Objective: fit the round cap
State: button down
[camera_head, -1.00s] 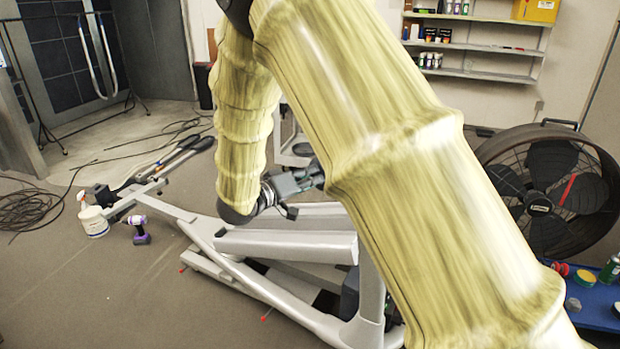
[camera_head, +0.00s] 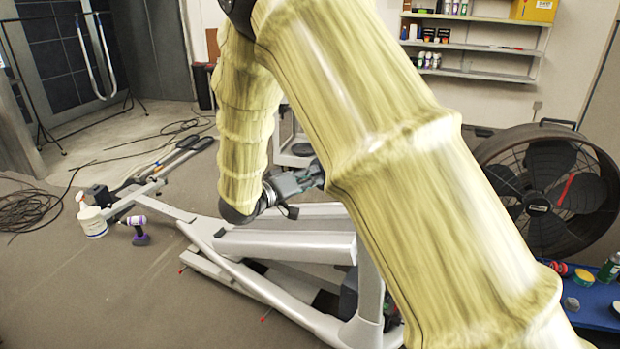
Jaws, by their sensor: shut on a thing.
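The grey frame of the elliptical machine (camera_head: 285,244) lies low across the floor in the middle. My gripper (camera_head: 308,178) is above the frame, at its upper right part. My own pale yellow sleeved arm crosses the view and covers the fingertips. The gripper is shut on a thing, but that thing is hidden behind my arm. I cannot make out the round cap or the place where it fits.
A white spray bottle (camera_head: 92,219) and a purple drill (camera_head: 139,232) stand by the frame's left end. A large drum fan (camera_head: 548,140) is at right, above a blue surface (camera_head: 597,306) with small items. Shelves (camera_head: 475,46) hang at the back. Cables lie at left.

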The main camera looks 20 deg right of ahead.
jog(key=shift+w+d, duration=0.15)
jog(key=shift+d, duration=0.1)
dwell(0.4)
jog(key=c, duration=1.4)
grip_release()
jog(key=shift+o, duration=0.2)
jog(key=v, duration=0.7)
jog(key=shift+a, duration=0.2)
jog(key=shift+f, duration=0.15)
